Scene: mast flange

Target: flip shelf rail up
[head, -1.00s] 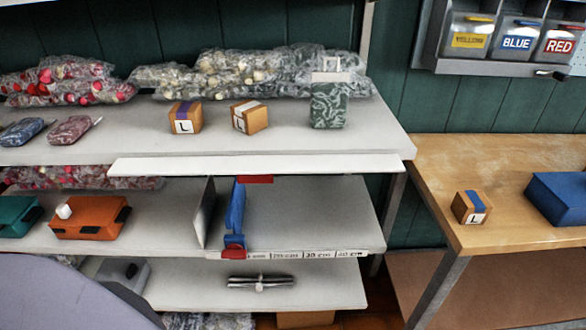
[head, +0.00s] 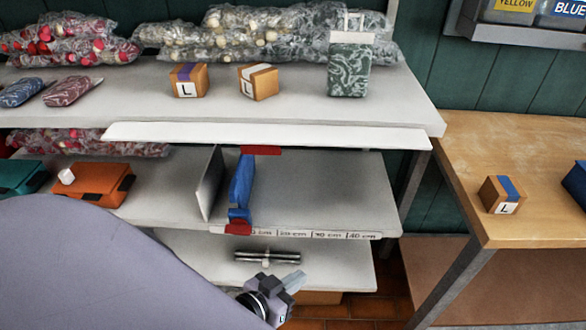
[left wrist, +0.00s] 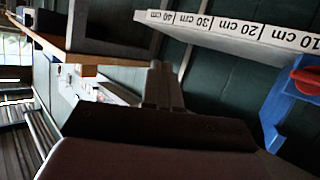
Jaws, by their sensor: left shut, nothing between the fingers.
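The shelf rail, a long white strip (head: 265,135), runs along the front edge of the upper grey shelf (head: 300,112). It looks flat and sits at or just below the shelf's edge; its exact tilt is hard to tell. My left gripper (head: 292,281) is low in the head view, below and in front of the rail, well apart from it. In the left wrist view its fingers (left wrist: 160,84) are together with nothing between them. The rail cannot be made out clearly in the left wrist view. My right gripper is not in view.
The middle shelf (head: 325,190) carries a blue piece with red ends (head: 241,188) and an upright grey plate (head: 211,183). Its edge has a centimetre scale (left wrist: 235,38). A metal rod (head: 267,257) lies on the bottom shelf. A wooden table (head: 530,150) stands at right.

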